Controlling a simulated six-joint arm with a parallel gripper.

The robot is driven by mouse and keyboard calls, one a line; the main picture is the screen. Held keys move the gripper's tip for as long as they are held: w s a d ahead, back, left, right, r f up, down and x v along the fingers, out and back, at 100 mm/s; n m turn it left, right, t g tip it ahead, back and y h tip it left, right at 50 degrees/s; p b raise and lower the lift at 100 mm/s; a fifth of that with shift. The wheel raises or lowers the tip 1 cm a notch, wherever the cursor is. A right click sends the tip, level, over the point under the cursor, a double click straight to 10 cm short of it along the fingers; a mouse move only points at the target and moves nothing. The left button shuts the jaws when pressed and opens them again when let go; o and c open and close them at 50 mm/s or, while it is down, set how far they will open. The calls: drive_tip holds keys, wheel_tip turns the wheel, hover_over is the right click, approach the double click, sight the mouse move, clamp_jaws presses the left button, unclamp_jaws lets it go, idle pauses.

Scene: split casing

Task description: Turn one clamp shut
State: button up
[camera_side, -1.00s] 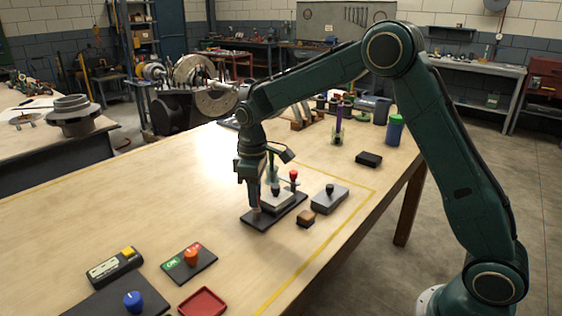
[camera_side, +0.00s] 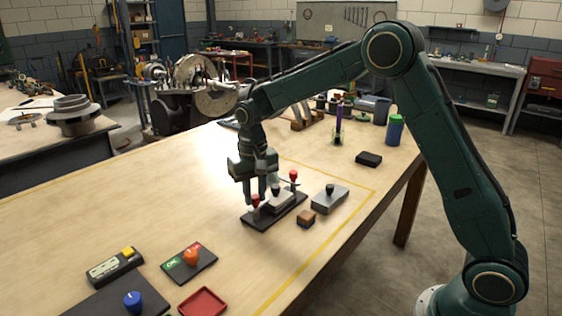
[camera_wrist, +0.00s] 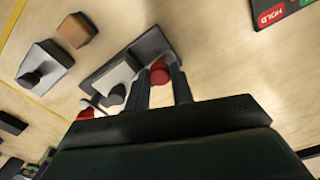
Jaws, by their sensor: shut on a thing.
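The casing fixture has a black base plate (camera_side: 262,222) with a grey block (camera_side: 280,203) on it, topped by a black knob. A clamp with a red knob (camera_side: 256,201) stands at the near left end of the plate. A second red-knobbed clamp (camera_side: 293,175) stands at the far right end. My gripper (camera_side: 262,197) points down over the near left clamp. In the wrist view, my gripper's fingers (camera_wrist: 162,88) are shut on that near red knob (camera_wrist: 160,72), one on each side. The clamp's lower part is mostly hidden by the fingers.
A separate grey block with a black knob (camera_side: 330,199) and a small brown block (camera_side: 306,218) lie right of the fixture. A black box (camera_side: 368,159) is farther back. The table to the left is clear.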

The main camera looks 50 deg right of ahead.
sight(255, 196)
drive_tip(key=shift+m, duration=0.6)
drive_tip(key=o, duration=1)
drive_tip(key=shift+r, duration=0.1)
wheel_tip(255, 196, up, 14)
drive_tip(key=shift+f, duration=0.15)
idle(0.4)
